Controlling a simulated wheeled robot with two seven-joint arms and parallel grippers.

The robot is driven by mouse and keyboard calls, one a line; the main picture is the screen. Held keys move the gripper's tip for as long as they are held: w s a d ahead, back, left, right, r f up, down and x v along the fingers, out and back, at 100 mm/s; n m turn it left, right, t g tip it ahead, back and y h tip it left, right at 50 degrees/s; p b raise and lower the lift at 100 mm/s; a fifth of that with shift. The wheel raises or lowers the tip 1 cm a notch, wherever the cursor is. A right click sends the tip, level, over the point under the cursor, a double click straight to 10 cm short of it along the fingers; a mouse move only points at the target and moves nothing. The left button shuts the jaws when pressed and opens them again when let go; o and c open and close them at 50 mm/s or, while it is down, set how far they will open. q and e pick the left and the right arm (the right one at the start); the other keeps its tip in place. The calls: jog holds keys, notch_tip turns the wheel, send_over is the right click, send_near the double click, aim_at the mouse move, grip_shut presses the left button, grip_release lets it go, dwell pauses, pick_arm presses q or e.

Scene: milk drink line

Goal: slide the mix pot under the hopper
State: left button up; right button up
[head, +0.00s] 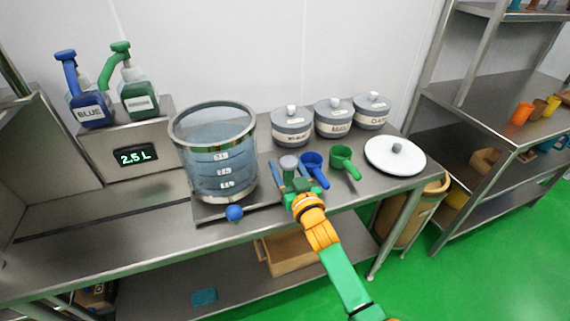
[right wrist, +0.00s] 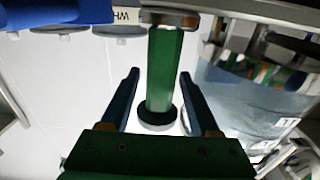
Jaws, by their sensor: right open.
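The mix pot (head: 216,160) is a large clear container with volume labels and bluish liquid, standing upright on a flat metal plate (head: 268,214) with a blue ball knob (head: 234,212) at its front. My right gripper (head: 290,180) is to the right of the pot, apart from the knob. In the right wrist view its two fingers (right wrist: 160,105) are open, with a green upright handle (right wrist: 163,70) showing between them; contact cannot be told. The pot also shows at the right of that view (right wrist: 240,105). No hopper can be made out clearly. My left gripper is out of view.
A blue scoop (head: 314,168) and green scoop (head: 344,160) lie right of my gripper. Several lidded canisters (head: 292,127) stand behind, with a white lid (head: 395,156) at right. A display box (head: 137,152) carries two pump bottles. Bare counter lies left of the pot.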

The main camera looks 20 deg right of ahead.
jog(key=shift+w+f, duration=0.2)
jog(key=shift+w, duration=0.25)
jog(key=shift+w+f, duration=0.2)
jog(key=shift+w, duration=0.25)
jog(key=shift+s+r, duration=0.1)
jog(key=shift+s, duration=0.05)
jog(key=shift+s+r, duration=0.1)
jog(key=c, duration=0.3)
grip_shut()
